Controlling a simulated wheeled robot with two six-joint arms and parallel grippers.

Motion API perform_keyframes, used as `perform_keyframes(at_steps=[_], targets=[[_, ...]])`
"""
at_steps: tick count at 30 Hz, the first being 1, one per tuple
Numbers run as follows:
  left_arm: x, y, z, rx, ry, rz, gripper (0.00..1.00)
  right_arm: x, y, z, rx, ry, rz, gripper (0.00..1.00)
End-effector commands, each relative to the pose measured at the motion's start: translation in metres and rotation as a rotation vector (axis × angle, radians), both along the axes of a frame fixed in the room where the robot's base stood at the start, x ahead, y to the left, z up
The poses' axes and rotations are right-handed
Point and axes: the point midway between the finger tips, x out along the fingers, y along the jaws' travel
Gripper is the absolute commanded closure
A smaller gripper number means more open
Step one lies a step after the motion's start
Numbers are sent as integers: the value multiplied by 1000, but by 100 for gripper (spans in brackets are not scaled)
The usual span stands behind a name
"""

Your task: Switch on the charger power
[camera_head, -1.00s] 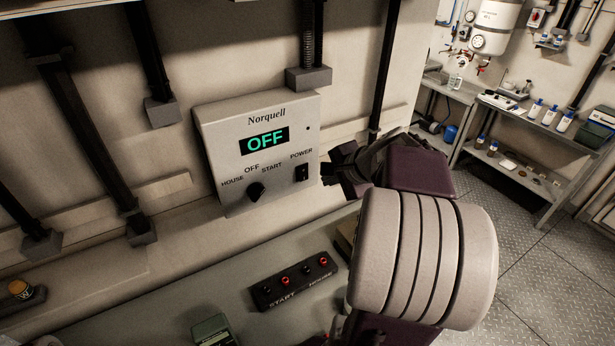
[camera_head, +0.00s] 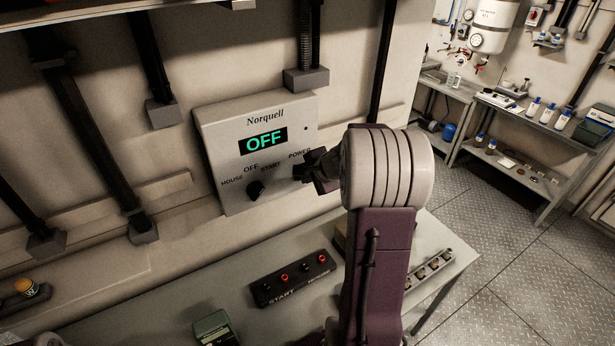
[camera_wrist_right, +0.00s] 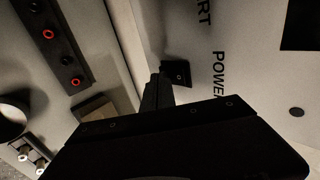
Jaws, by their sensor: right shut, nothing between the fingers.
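The charger is a pale wall box marked Norquell (camera_head: 222,135); its green display (camera_head: 263,141) reads OFF. A black knob (camera_head: 256,190) sits low on its front under HOUSE, OFF and START. My right gripper (camera_head: 302,173) is shut and empty at the box's right side, just below the POWER label, and hides the power switch in the head view. In the right wrist view the black power switch (camera_wrist_right: 179,74) shows beside the POWER lettering, right at the shut fingertips (camera_wrist_right: 157,88). I cannot tell whether they touch it. My left gripper is not in view.
Below the box, a grey bench (camera_head: 165,310) carries a black terminal strip (camera_head: 292,279) with red rings, and a handheld meter (camera_head: 214,328). Black conduits (camera_head: 85,130) run down the wall to the left. Open floor and a shelf bench (camera_head: 530,125) lie to the right.

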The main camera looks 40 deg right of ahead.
Motion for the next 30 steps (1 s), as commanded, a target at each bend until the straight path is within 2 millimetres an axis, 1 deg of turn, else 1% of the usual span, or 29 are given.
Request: perform_keyframes(at_steps=[5, 8, 10, 11, 12, 19, 27, 30], targets=[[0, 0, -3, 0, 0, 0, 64, 0, 0, -2, 0, -3, 0, 100], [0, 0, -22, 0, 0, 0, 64, 2, -1, -9, -5, -25, -1, 100], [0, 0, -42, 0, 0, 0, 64, 4, -1, -15, -7, -53, -1, 100], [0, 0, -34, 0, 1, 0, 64, 5, -1, -5, -7, -55, -2, 100], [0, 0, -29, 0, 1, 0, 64, 5, -1, -1, -6, -52, -1, 100], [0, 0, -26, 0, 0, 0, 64, 4, -1, 0, -5, -50, -1, 100], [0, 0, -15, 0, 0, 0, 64, 5, -1, 15, -7, -54, -2, 100], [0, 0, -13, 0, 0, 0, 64, 5, -1, 18, -7, -55, -2, 100]])
